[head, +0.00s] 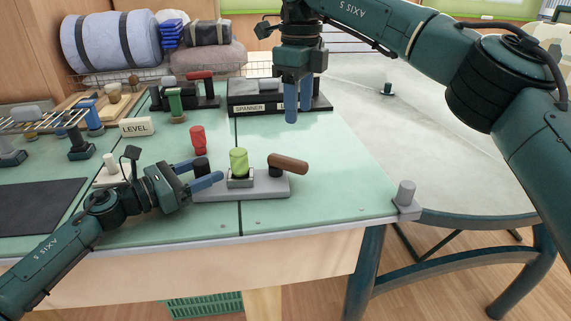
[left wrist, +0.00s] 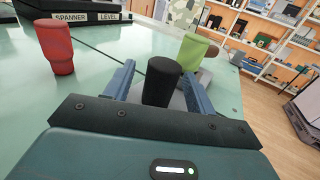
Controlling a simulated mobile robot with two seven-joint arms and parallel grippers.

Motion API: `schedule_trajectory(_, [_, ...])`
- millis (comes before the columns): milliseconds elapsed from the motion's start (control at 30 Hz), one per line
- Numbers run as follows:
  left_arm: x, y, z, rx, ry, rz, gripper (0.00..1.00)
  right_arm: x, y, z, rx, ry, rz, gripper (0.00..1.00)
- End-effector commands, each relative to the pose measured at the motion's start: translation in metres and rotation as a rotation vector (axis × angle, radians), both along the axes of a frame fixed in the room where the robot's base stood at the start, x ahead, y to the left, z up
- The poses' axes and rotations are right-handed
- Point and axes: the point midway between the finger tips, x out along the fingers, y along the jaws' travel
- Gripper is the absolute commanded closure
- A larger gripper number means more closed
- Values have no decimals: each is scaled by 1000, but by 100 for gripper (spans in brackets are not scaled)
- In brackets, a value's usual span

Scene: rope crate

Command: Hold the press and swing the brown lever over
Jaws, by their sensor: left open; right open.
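The press has a flat grey base (head: 262,187) on the green bench top, with a black post (head: 201,165) at its left end and a green cylinder (head: 239,162) in its middle. The brown lever (head: 290,164) is at its right end and points right. My left gripper (head: 207,173) is open at the black post. In the left wrist view the black post (left wrist: 162,80) stands between the open fingers, and the green cylinder (left wrist: 190,52) is beyond. My right gripper (head: 298,110) is open and empty, pointing down above the bench behind the press.
A red piece (head: 197,139) stands behind the black post. A grey clamp (head: 405,198) sits at the bench's right corner. Bench top right of the lever is clear.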

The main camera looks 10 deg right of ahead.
Motion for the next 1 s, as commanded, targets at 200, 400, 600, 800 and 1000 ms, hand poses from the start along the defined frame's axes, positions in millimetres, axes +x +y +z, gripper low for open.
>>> schedule_trajectory(200, [-2,4,1,0,-1,1,45,0,0,0,0,0,0,53])
schedule_trajectory(400, [-16,31,-1,2,1,4,45,0,0,0,0,0,0,53])
schedule_trajectory(600, [-38,68,-1,3,1,2,45,0,0,0,0,0,0,53])
schedule_trajectory(800, [-53,95,-1,1,2,2,45,0,0,0,0,0,0,53])
schedule_trajectory(1000, [-59,105,0,0,0,0,45,0,0,0,0,0,0,53])
